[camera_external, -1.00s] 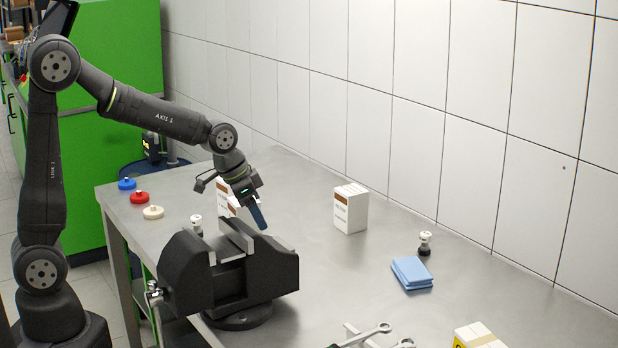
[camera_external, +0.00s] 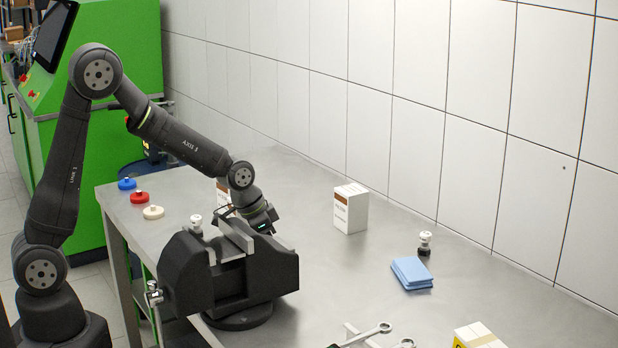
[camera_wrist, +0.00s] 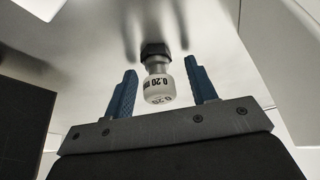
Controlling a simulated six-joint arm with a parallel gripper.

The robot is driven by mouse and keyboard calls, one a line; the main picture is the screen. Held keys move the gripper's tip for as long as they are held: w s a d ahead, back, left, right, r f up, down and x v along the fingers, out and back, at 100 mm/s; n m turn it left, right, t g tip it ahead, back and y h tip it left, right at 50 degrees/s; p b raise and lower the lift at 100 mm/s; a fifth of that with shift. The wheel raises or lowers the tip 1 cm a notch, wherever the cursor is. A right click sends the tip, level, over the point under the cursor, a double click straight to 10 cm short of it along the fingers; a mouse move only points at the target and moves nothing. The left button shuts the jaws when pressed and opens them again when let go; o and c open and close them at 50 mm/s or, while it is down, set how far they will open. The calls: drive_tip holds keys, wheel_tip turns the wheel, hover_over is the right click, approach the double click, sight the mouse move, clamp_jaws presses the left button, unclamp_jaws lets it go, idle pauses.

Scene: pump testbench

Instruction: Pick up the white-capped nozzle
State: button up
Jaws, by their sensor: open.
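A white-capped nozzle (camera_wrist: 160,88) with "0.20" on its cap and a dark hex base shows in the wrist view. It is between the two blue fingers of my gripper (camera_wrist: 160,66), with a gap on each side and the cap towards the camera. The fingers are open and hold nothing. In the external view my gripper (camera_external: 262,222) is low behind the vise, and its fingertips and that nozzle are hidden there. Two other white-capped nozzles show in the external view: one (camera_external: 196,222) by the vise's left side, one (camera_external: 425,240) near the wall.
The black vise (camera_external: 230,275) stands close in front of my gripper. A white-brown box (camera_external: 223,198) is partly hidden behind my arm; another box (camera_external: 350,208) stands to the right. Blue cloths (camera_external: 411,273) and wrenches (camera_external: 372,334) lie farther right. The table between is mostly clear.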

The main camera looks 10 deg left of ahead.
drive_tip(key=c, duration=1.1)
